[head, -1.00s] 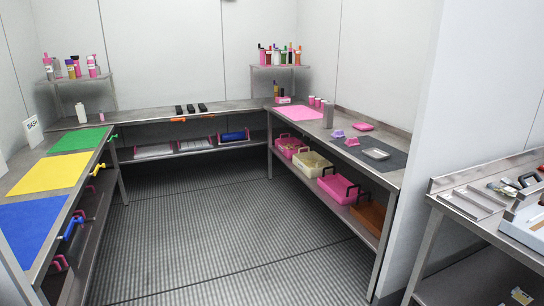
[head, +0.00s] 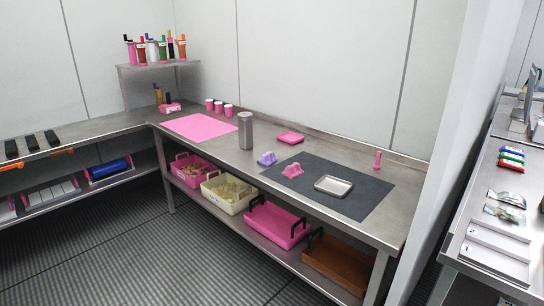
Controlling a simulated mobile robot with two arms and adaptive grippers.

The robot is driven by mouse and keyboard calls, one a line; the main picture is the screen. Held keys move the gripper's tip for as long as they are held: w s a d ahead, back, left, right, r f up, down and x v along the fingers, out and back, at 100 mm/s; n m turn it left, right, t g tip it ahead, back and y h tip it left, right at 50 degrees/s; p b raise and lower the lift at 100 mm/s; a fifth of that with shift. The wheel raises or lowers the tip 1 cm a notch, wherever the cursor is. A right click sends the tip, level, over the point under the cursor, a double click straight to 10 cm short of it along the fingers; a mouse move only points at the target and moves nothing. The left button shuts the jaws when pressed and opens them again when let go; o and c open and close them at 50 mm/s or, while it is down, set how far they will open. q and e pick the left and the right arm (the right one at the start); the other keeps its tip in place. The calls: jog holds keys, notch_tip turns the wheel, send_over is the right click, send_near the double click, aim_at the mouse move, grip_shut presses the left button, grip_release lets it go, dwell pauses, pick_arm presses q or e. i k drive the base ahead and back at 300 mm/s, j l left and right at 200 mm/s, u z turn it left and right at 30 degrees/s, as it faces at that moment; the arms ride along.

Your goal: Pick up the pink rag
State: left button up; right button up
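A small pink crumpled thing (head: 292,170), which looks like the pink rag, sits on the left part of a dark grey mat (head: 345,198) on the right-hand steel bench. A similar purple crumpled thing (head: 267,159) sits just to its left and farther back. Neither of my grippers is in view.
A metal tray (head: 333,186) lies on the mat. A grey cylinder (head: 245,130) stands left of the purple thing, near a pink mat (head: 199,127). Several bins, including a pink one (head: 277,224), fill the lower shelf. Open floor (head: 120,235) lies before the bench.

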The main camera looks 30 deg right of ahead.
aim_at(291, 171)
jog(key=i+l+z, duration=0.1)
jog(key=i+z, duration=0.2)
jog(key=i, duration=0.2)
jog(key=i+z, duration=0.3)
jog(key=i, duration=0.2)
jog(key=i+j+z, duration=0.25)
jog(key=i, duration=0.25)
jog(key=i+j+z, duration=0.3)
jog(key=i, duration=0.2)
jog(key=l, duration=0.1)
